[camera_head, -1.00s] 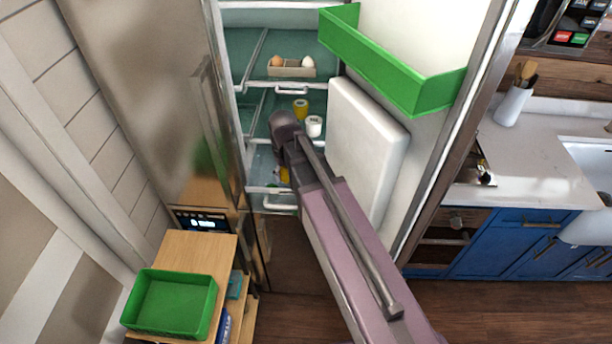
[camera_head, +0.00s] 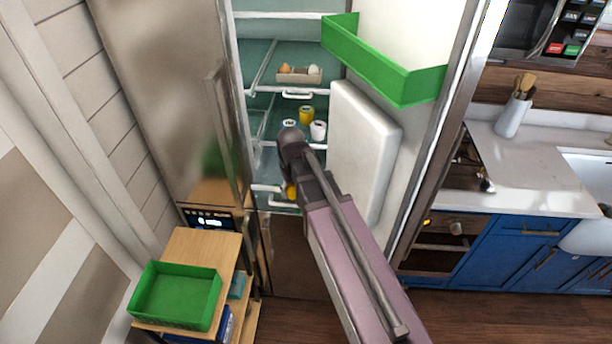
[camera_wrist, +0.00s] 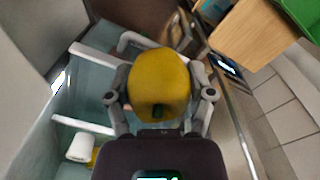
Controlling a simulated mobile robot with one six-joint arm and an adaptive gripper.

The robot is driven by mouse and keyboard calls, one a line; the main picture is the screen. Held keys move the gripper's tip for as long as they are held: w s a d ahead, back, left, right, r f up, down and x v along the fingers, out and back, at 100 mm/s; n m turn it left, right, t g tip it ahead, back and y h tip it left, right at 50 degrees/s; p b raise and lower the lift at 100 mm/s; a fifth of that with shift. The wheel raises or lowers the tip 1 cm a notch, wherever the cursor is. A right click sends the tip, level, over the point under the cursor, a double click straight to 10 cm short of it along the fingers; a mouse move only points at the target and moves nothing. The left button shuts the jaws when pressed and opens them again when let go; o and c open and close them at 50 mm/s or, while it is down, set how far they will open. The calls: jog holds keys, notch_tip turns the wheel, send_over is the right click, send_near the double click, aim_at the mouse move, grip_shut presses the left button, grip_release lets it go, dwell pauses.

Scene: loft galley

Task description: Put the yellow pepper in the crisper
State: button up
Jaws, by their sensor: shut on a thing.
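The yellow pepper (camera_wrist: 160,80) fills the middle of the wrist view, between the two fingers of my gripper (camera_wrist: 160,98), which is shut on it. In the head view a bit of the pepper (camera_head: 291,191) shows beside my arm, at the front of the fridge's low drawer. That drawer looks like the crisper (camera_head: 266,187); its pale rim and handle also show in the wrist view (camera_wrist: 97,56). My arm hides much of the drawer and most of my gripper in the head view. I cannot tell whether the pepper is over the drawer or just in front.
The fridge door stands open at right with a green bin (camera_head: 385,72). Jars (camera_head: 318,130) and an egg tray (camera_head: 298,75) sit on shelves above. A green tray (camera_head: 175,295) rests on a wooden cart (camera_head: 205,250) at lower left.

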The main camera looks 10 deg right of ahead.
jog(key=shift+d, duration=0.3)
jog(key=shift+w, duration=0.1)
jog(key=shift+w, duration=0.15)
jog(key=w+d, duration=0.3)
jog(key=w, duration=0.6)
jog(key=w+d, duration=0.2)
jog(key=w, duration=0.7)
jog(key=f+b, duration=0.9)
jog(key=s+f+b, duration=0.1)
jog(key=f+b, duration=0.4)
jog(key=shift+d+f, duration=0.15)
jog(key=shift+f, duration=0.1)
jog(key=shift+f+b, duration=1.8)
jog(key=shift+b, duration=0.25)
jog(key=shift+f, duration=0.2)
